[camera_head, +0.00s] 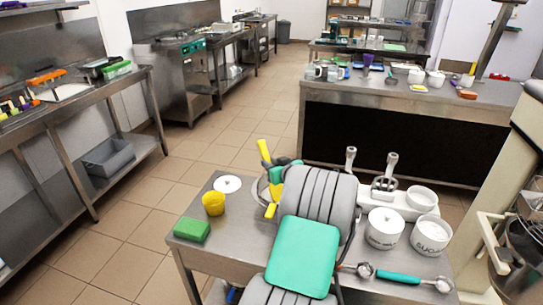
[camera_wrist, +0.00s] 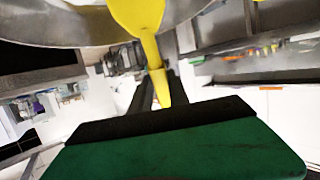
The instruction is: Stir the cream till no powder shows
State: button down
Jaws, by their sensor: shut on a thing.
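A metal bowl (camera_head: 256,192) stands on the near steel table, largely hidden behind my arm. A yellow spatula (camera_head: 264,152) stands tilted at the bowl, its handle up and its lower yellow part by the bowl's rim. My gripper is mostly hidden by my arm in the head view. In the wrist view my gripper (camera_wrist: 162,98) is shut on the yellow spatula (camera_wrist: 150,50), whose broad end overlaps the bowl's metal wall (camera_wrist: 70,30). I cannot see the cream or any powder in either view.
On the near table are a yellow cup (camera_head: 213,203), a green sponge (camera_head: 192,229) and a white disc (camera_head: 228,184) at left. White tubs (camera_head: 384,228), a white tray (camera_head: 400,203) and a measuring spoon (camera_head: 405,277) lie at right. Open floor (camera_head: 130,220) is at left.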

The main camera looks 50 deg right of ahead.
jog(key=s+d+b, duration=0.2)
jog(key=d+b, duration=0.1)
jog(key=d, duration=0.1)
jog(key=w+a+b, duration=0.2)
jog(key=w+a, duration=0.1)
jog(key=shift+w+a+f, duration=0.1)
jog(key=shift+a, duration=0.2)
jog(key=shift+s+a+b, duration=0.15)
jog(key=shift+s+b, duration=0.4)
jog(key=shift+s, duration=0.55)
jog(key=w+b, duration=0.1)
jog(key=w+d+b, duration=0.1)
jog(key=b, duration=0.1)
jog(key=shift+w+d, duration=0.3)
jog(key=shift+w, duration=0.1)
jog(key=s, duration=0.1)
jog(key=s+a+b, duration=0.1)
jog(key=s+b, duration=0.1)
jog(key=shift+s+a, duration=0.1)
jog(key=shift+a, duration=0.15)
jog(key=shift+w+d+r+p, duration=0.2)
jog(key=shift+d+r+p, duration=0.15)
jog(key=shift+r, duration=0.5)
jog(key=shift+w+d+r+p, duration=0.15)
jog(key=shift+d+r+p, duration=0.15)
jog(key=shift+r, duration=0.5)
jog(key=shift+w+d+r+p, duration=0.25)
jog(key=shift+r+p, duration=0.1)
jog(key=shift+r, duration=0.5)
